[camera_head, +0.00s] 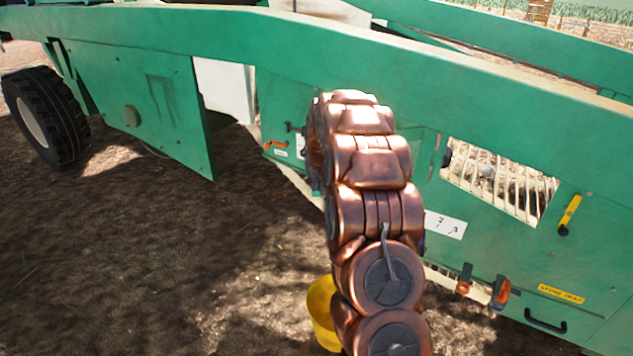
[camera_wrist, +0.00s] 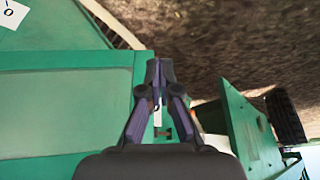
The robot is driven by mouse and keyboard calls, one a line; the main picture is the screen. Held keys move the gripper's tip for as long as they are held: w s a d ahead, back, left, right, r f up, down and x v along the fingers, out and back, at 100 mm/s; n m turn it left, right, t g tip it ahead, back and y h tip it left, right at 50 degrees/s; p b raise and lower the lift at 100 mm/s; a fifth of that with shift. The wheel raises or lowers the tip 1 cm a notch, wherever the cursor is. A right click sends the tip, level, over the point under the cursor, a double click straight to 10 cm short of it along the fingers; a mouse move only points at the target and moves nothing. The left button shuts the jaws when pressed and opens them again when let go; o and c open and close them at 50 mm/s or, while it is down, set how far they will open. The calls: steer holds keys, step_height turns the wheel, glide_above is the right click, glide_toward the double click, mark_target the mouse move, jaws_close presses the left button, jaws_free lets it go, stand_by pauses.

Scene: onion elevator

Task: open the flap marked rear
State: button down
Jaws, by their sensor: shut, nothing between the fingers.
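No lettering reading "rear" is legible in either view, so I cannot tell which flap bears that mark. In the head view, a green side panel (camera_head: 270,105) left of my arm carries a small orange handle (camera_head: 276,144) and a small white label (camera_head: 281,153), too small to read. My gripper (camera_wrist: 160,70) is shut and empty in the wrist view, in front of a flat green panel (camera_wrist: 65,110); contact cannot be told. My arm hides it in the head view. A small dark fitting (camera_wrist: 165,132) shows between its fingers.
A large green panel (camera_head: 150,100) juts out at the left, near a black wheel (camera_head: 45,115). Right of my arm are a barred opening (camera_head: 500,182), orange-tipped latches (camera_head: 501,293), a black handle (camera_head: 545,321) and a yellow "stone trap" label (camera_head: 561,293). Bare ground (camera_head: 130,270) lies open at lower left.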

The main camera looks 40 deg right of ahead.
steer(key=a+v, duration=0.2)
steer(key=v, duration=0.9)
steer(key=s+a+n+g+y, duration=0.1)
steer(key=s+a, duration=0.7)
steer(key=a, duration=0.2)
steer(key=s+a+f+n+g, duration=0.15)
steer(key=s+a, duration=0.45)
steer(key=s, duration=0.6)
steer(key=s+a+n+g, duration=0.1)
steer(key=s+a+g, duration=0.35)
steer(key=s, duration=0.75)
steer(key=s+a+f+n, duration=0.1)
steer(key=s+a, duration=0.6)
steer(key=s, duration=0.5)
step_height(320, 180, up, 18)
steer(key=t+p, duration=0.1)
steer(key=p, duration=1.6)
steer(key=shift+w+r+y+p, duration=0.2)
steer(key=shift+w+y+p, duration=0.1)
steer(key=shift+w, duration=0.05)
steer(key=shift+a, duration=0.15)
